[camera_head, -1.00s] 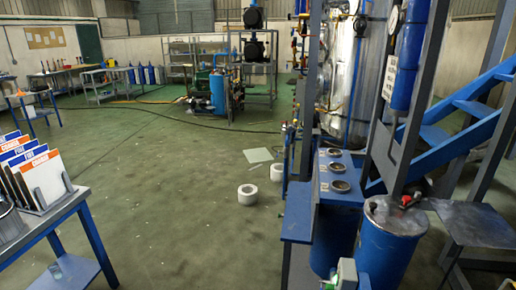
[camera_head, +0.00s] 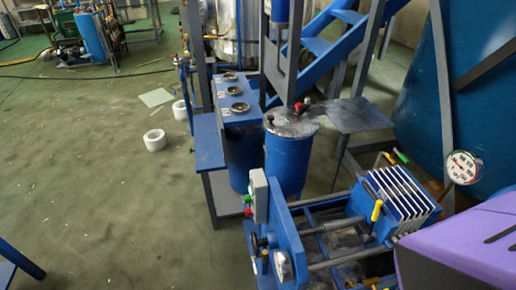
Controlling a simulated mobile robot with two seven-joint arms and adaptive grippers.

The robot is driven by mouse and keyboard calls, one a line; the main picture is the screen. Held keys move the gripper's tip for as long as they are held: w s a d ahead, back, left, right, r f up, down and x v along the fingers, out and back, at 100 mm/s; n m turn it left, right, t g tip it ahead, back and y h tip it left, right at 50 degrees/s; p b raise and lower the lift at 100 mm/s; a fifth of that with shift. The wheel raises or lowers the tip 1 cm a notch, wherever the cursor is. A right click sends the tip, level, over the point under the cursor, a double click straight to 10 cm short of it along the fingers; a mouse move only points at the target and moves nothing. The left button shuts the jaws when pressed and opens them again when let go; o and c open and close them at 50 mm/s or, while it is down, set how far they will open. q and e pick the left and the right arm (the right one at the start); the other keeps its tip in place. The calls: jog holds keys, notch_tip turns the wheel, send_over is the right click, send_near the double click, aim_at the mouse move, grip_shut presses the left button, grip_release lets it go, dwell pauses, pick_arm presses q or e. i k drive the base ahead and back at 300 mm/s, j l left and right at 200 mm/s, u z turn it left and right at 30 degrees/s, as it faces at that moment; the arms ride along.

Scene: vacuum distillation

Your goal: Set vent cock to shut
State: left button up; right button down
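No label marks a vent cock, so I cannot tell for sure which fitting it is. A small red-handled valve (camera_head: 298,107) sits on the grey lid of a blue drum (camera_head: 288,160), right of the middle. A yellow-handled fitting (camera_head: 377,210) stands by the finned blue block. A green-tipped handle (camera_head: 401,156) and a yellow one beside it show behind that block. Whether any of these is open or shut is too small to tell. Neither of my grippers is in view.
A blue-framed machine (camera_head: 290,235) with a finned block (camera_head: 400,200) fills the lower right. A round gauge (camera_head: 462,167) stands at the right. Blue stairs (camera_head: 318,50) rise behind the drum. A white ring (camera_head: 155,140) lies on the floor. The green floor at left is largely clear.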

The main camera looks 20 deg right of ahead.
aim_at(405, 160)
jog(key=k+l+z, duration=0.1)
jog(key=l+z, duration=1.3)
